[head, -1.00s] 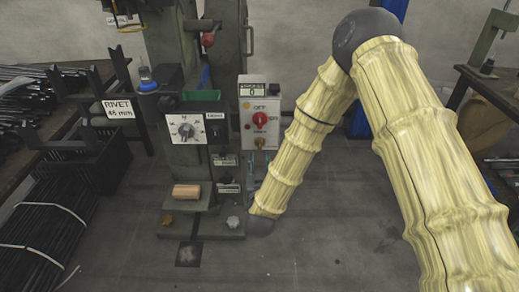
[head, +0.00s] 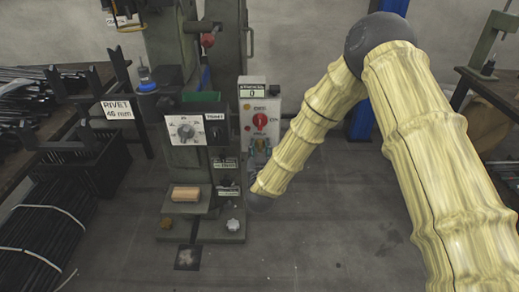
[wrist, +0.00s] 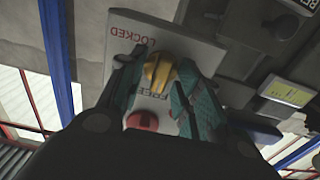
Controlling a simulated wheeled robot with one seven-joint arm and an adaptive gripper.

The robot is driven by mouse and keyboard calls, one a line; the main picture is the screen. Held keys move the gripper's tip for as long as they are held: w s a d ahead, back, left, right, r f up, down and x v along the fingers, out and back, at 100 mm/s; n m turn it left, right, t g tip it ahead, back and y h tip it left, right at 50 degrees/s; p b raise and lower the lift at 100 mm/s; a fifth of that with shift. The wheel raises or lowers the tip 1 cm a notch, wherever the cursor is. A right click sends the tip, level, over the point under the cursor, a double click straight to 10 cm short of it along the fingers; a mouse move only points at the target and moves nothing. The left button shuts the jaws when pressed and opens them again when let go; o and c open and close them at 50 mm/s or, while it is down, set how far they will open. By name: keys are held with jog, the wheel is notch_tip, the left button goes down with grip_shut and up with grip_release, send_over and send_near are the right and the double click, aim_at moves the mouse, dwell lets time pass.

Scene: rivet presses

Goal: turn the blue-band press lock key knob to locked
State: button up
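The lock key knob (wrist: 160,73) is brass-yellow and sits on a pale plate (wrist: 190,45) in the wrist view, between the printed words LOCKED and FREE. Which word it points to is not clear. My gripper (wrist: 163,62) has its teal fingers apart, one on each side of the knob; no firm contact shows. In the head view the press (head: 192,110) is dark green, with a blue ring (head: 147,87) at its left.
A red rotary knob (head: 260,120) is on the same box, close above the lock; it shows in the wrist view (wrist: 148,120) near my fingers. A dial panel (head: 186,130) stands left of the box. A rivet rack (head: 85,150) is further left.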

grip_shut()
jog(key=shift+m, duration=0.3)
jog(key=m, duration=0.2)
jog(key=shift+d+m+p, duration=0.1)
jog(key=shift+m+p, duration=0.2)
jog(key=shift+p, duration=0.05)
jog(key=m, duration=0.3)
jog(key=shift+m, duration=0.4)
jog(key=m, duration=0.5)
jog(key=shift+d+f, duration=0.15)
jog(key=shift+f, duration=0.05)
jog(key=m, duration=0.5)
jog(key=shift+m, duration=0.4)
jog(key=shift+b, duration=0.3)
jog(key=shift+o, duration=1)
grip_release()
